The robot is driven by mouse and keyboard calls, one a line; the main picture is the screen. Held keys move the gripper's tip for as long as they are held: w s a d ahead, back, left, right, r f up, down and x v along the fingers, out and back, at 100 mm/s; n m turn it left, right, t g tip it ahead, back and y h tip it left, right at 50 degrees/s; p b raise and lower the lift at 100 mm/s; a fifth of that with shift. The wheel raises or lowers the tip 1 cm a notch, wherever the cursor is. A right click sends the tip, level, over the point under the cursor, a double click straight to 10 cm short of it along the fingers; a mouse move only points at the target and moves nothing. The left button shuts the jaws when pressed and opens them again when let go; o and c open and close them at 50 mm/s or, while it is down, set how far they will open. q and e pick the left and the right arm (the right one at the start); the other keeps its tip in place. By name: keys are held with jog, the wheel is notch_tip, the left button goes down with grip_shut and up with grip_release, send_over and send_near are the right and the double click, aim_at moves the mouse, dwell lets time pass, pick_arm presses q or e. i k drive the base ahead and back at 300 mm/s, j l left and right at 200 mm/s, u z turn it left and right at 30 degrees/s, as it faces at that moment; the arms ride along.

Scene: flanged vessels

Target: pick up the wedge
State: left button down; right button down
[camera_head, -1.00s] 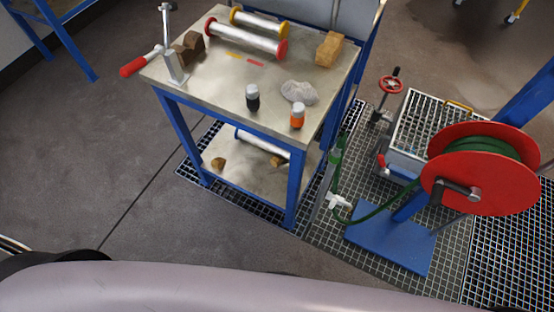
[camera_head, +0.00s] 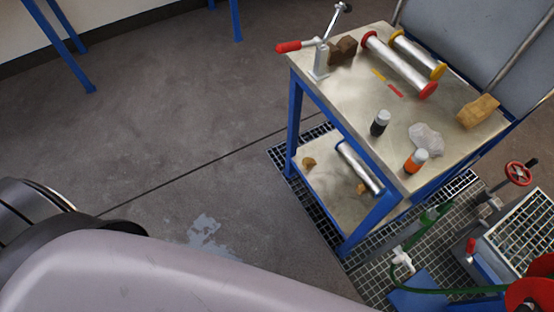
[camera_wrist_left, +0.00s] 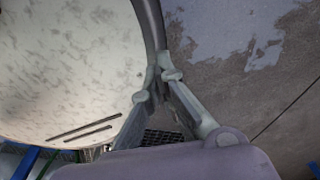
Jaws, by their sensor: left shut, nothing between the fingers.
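A wooden tan block (camera_head: 478,111) lies at the right edge of the steel-topped table (camera_head: 350,92). A dark brown notched block (camera_head: 342,50) sits at the back left of that table, by the toggle clamp. Two small tan pieces lie on the lower shelf, one at its left (camera_head: 308,162) and one near the roller (camera_head: 362,187). I cannot tell which of these is the wedge. My left gripper (camera_wrist_left: 158,78) shows only in its wrist view, shut and empty, with no block near it. My right gripper is not in view.
On the tabletop are a red-handled clamp (camera_head: 318,58), a red-ended roller (camera_head: 398,66), a yellow-ended roller (camera_head: 420,55), two small bottles (camera_head: 380,123) (camera_head: 415,161) and a grey rag (camera_head: 425,139). A hose and grated box (camera_head: 525,232) stand right.

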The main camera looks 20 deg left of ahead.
aim_at(307, 162)
jog(key=u, duration=0.3)
jog(key=z, duration=0.7)
jog(key=i+j+z, duration=0.1)
jog(key=j+z, duration=1.6)
jog(key=k+l, duration=0.05)
jog(key=l, duration=0.05)
